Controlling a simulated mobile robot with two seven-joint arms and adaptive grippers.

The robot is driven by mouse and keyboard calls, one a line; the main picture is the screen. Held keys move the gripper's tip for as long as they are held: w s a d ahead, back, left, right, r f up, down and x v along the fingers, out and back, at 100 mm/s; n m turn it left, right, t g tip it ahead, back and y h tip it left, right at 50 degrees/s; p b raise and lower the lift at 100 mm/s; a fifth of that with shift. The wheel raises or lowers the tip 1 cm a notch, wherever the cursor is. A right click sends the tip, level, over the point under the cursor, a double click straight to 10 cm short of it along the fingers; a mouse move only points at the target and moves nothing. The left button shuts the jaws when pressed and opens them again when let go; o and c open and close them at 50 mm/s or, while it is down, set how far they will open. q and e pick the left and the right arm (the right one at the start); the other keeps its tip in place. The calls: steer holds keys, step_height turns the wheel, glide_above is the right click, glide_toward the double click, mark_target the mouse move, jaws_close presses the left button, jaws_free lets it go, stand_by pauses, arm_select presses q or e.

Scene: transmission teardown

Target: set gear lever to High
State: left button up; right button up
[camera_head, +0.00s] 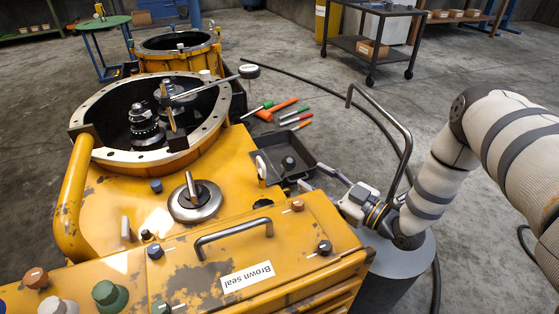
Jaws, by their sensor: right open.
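A short upright metal post on a round steel disc (194,205) stands on the housing top. No High mark is readable, and I cannot tell which of these is the gear lever. My right gripper (313,177) is open and empty, right of the housing beside the black tray. It is apart from both the knob and the post. My left gripper is not in view.
A black tray (299,169) holds a small dark part. Several loose tools (290,116) lie beyond it. The yellow cover with a handle (233,238) and "Brown seal" label is in front. A tall bent metal bar (385,116) rises near my right arm. A cart (372,48) stands behind.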

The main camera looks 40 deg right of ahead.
mark_target(288, 164)
steer(key=w, duration=0.2)
steer(key=w+a+b, duration=0.1)
steer(key=w, duration=0.2)
steer(key=w+b, duration=0.1)
steer(key=w, duration=0.2)
steer(key=shift+w+a+f, duration=0.2)
steer(key=shift+w+a, duration=0.05)
steer(key=shift+a, duration=0.1)
steer(key=shift+w+r, duration=0.1)
steer(key=shift+w, duration=0.15)
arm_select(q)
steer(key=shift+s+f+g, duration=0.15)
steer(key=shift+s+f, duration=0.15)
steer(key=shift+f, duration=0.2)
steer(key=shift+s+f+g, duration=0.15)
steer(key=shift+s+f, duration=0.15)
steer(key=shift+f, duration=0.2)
arm_select(e)
jaws_close()
